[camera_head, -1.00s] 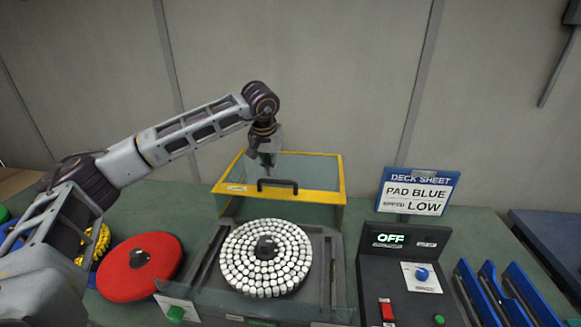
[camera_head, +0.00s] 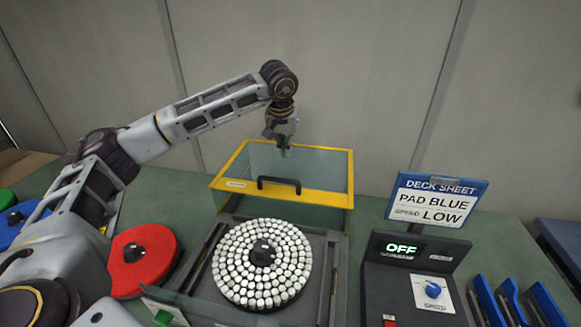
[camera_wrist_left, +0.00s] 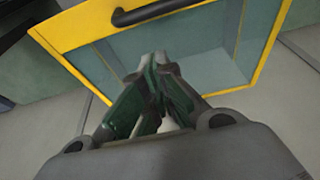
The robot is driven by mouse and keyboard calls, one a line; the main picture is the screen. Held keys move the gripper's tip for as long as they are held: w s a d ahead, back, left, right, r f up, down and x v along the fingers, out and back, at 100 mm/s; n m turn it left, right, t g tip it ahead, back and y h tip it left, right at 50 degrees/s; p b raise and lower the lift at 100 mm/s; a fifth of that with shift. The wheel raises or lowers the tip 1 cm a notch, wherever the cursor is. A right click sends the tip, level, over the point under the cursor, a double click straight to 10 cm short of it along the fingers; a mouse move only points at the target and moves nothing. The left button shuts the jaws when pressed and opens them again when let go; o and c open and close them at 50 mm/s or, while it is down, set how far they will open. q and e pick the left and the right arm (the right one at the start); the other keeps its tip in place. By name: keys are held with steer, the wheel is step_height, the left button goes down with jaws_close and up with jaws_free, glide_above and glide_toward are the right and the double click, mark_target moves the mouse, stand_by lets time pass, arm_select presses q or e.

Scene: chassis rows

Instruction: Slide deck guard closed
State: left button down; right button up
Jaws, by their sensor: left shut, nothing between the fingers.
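The deck guard (camera_head: 328,195) is a clear box with a yellow frame and a black handle (camera_head: 279,184) on its near edge. It stands at the back of the deck, behind the white-studded round pad (camera_head: 262,262), which is uncovered. My left gripper (camera_head: 284,152) is shut and empty, pointing down over the guard's clear top, behind the handle. In the left wrist view the gripper (camera_wrist_left: 155,62) is over the clear panel, with the handle (camera_wrist_left: 160,10) at the top edge. Whether the fingertips touch the panel cannot be told. My right gripper is not in view.
Two dark rails (camera_head: 331,280) run along the deck's sides. A red disc (camera_head: 140,275) lies at left. The control box (camera_head: 403,260) reading OFF and the deck sheet sign (camera_head: 437,200) stand at right, beside blue racks (camera_head: 510,300).

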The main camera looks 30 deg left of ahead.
arm_select(q)
steer(key=shift+w, duration=0.5)
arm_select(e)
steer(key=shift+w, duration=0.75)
arm_select(q)
steer(key=shift+s, duration=0.1)
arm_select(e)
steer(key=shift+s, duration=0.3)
arm_select(q)
steer(key=p, duration=0.2)
glide_above(287, 187)
steer(key=w+a, duration=0.1)
steer(key=w, duration=0.3)
step_height(287, 187, down, 9)
steer(key=shift+s+f, duration=0.1)
steer(key=shift+f, duration=0.1)
steer(key=shift+s+d+r+p, duration=0.15)
steer(key=shift+s+p, duration=0.1)
steer(key=shift+s, duration=0.35)
steer(key=shift+s+d+r+p, duration=0.1)
steer(key=shift+s+d+p, duration=0.1)
steer(key=shift+s, duration=0.4)
steer(key=shift+s+d+r+p, duration=0.1)
steer(key=shift+s+p, duration=0.15)
steer(key=shift+s, duration=0.35)
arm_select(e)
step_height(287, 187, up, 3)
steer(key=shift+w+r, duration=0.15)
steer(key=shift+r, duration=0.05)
